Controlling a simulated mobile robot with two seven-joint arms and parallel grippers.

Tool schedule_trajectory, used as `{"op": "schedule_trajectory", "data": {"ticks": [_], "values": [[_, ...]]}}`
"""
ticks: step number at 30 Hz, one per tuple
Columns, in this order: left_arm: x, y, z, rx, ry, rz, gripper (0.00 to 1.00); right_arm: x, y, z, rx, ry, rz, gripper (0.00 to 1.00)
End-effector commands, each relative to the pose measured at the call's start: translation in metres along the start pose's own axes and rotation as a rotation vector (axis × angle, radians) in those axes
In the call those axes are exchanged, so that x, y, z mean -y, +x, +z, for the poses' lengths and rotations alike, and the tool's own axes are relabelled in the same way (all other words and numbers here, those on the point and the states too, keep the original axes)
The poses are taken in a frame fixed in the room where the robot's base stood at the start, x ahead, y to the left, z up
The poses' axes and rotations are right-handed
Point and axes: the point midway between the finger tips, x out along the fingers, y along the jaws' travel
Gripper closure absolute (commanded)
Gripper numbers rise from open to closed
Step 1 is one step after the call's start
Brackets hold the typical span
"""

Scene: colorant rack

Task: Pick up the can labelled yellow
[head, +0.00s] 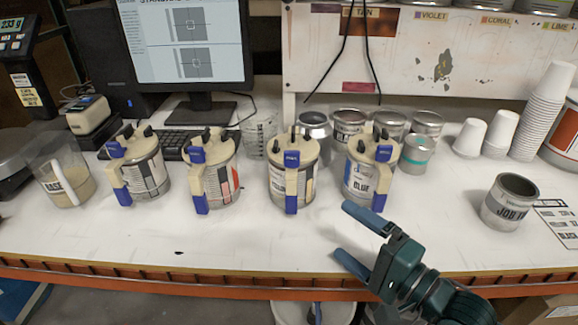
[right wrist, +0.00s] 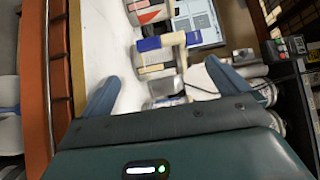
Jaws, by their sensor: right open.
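Four lidded cans with cream and blue handles stand in a row on the white bench in the head view. The third from the left, with a pale yellow patch on its partly hidden label, looks like the yellow can (head: 307,186). The can labelled BLUE (head: 352,186) stands to its right, and a can with a red patch (head: 235,176) to its left. My right gripper (head: 352,238) is open and empty, in front of and below the BLUE can, right of the yellow one. In the right wrist view, blurred cans show beyond the open fingers (right wrist: 162,92). My left gripper is not seen.
A can with a black label patch (head: 152,172) and a clear BASE jug (head: 66,182) stand at the left. Open metal cans (head: 427,124) line the back. A JOB can (head: 508,205) stands at the right. The bench front is clear above its orange edge (head: 180,286).

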Motion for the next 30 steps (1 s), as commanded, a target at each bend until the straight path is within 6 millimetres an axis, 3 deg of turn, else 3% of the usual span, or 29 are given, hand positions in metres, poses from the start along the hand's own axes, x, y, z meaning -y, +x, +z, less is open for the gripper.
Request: {"op": "schedule_trajectory", "data": {"ticks": [9,16,24,30], "values": [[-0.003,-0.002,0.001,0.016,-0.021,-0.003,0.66,0.002,0.058,0.0,0.0,0.0,-0.003,0.0],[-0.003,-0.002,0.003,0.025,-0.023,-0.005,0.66,0.002,0.075,0.001,0.001,-0.001,-0.001,0.0],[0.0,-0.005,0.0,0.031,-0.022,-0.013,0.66,0.003,0.114,0.003,0.0,-0.001,-0.001,0.0],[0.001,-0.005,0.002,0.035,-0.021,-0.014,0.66,0.001,0.121,0.004,0.002,-0.001,0.001,0.0]]}}
